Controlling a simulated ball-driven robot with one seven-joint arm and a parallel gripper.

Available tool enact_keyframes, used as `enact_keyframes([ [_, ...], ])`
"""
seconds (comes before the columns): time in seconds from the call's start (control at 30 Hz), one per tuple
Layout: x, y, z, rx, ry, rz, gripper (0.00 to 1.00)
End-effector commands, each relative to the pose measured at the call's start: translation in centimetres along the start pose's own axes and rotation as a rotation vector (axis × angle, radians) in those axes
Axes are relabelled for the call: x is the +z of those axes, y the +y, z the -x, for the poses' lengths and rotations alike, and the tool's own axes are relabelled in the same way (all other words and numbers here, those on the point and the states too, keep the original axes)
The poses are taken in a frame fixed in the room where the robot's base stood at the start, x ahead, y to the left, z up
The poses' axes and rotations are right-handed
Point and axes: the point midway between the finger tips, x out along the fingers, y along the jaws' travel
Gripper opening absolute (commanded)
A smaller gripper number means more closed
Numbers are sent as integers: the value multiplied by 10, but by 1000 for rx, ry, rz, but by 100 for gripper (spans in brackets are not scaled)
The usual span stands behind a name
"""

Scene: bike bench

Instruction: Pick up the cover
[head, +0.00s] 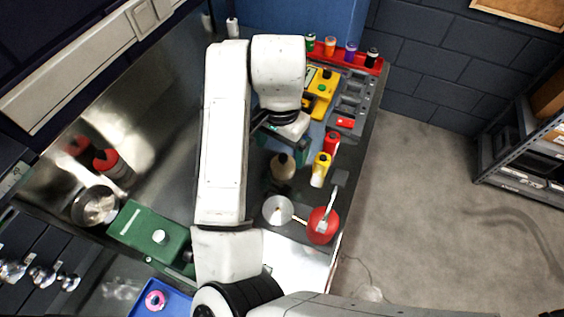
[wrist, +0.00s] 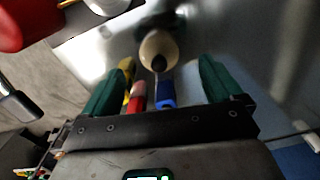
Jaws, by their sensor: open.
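No thing in either view is clearly recognisable to me as the cover. My gripper (head: 280,139) is over the bench, partly hidden by my own arm in the head view. In the wrist view its two green fingers (wrist: 158,82) are spread apart with nothing gripped. A beige round bottle with a dark tip (head: 283,167) stands just in front of it; in the wrist view it shows beyond the fingertips (wrist: 158,47). Small blue (wrist: 165,95) and red (wrist: 138,97) things show between the fingers, lower in that view.
A red bottle (head: 332,141) and a yellow bottle (head: 320,170) stand right of the beige one. A yellow case (head: 320,92) and red rack (head: 345,57) are behind. A green box (head: 148,235) is at left.

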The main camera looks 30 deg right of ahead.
Motion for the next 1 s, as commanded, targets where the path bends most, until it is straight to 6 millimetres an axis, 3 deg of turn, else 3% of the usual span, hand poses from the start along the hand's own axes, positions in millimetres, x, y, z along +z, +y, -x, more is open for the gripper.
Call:
enact_keyframes([
  [0.33,-4,2,-43,3,0,2,93],
  [0.67,-4,1,-49,1,1,0,92],
  [1.0,-4,1,-49,1,0,0,59],
])
